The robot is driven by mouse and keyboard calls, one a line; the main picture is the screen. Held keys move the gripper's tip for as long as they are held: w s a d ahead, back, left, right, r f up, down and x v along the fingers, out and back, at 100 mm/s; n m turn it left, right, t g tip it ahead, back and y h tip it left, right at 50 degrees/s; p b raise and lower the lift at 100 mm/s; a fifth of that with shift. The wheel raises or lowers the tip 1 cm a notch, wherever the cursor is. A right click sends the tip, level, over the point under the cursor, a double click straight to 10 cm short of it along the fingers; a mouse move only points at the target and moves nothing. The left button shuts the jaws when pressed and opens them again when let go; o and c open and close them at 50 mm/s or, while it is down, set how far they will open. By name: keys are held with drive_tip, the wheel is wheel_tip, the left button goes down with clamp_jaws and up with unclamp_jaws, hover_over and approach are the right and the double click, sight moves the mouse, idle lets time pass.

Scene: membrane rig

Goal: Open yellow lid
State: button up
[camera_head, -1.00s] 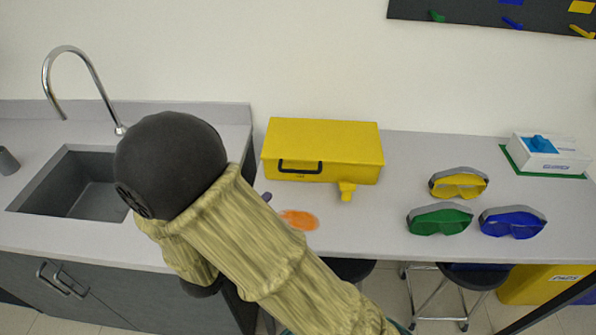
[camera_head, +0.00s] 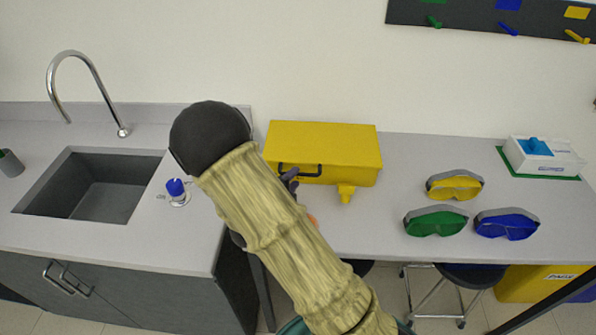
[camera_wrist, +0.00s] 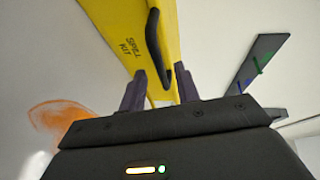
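The yellow box (camera_head: 325,140) with its yellow lid shut stands on the counter against the wall. A black handle (camera_head: 312,172) is on its front. In the wrist view the box (camera_wrist: 118,30) bears "SPILL KIT" lettering, and the handle (camera_wrist: 153,45) runs down towards my fingers. My gripper (camera_wrist: 161,82) is open, with its two dark fingers apart and the handle's lower end showing between the tips. Whether they touch it, I cannot tell. In the head view my gripper (camera_head: 291,178) is at the handle's left end, mostly hidden behind my arm.
An orange spill (camera_wrist: 60,115) lies on the counter. Yellow goggles (camera_head: 455,186), green goggles (camera_head: 436,221) and blue goggles (camera_head: 507,224) lie to the right. A sink (camera_head: 95,187) and blue-topped fixture (camera_head: 176,190) are left.

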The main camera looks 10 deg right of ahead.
drive_tip(key=shift+x, duration=1.8)
drive_tip(key=shift+c, duration=0.4)
clamp_jaws()
drive_tip(key=shift+r+p, duration=0.15)
drive_tip(key=shift+p, duration=0.25)
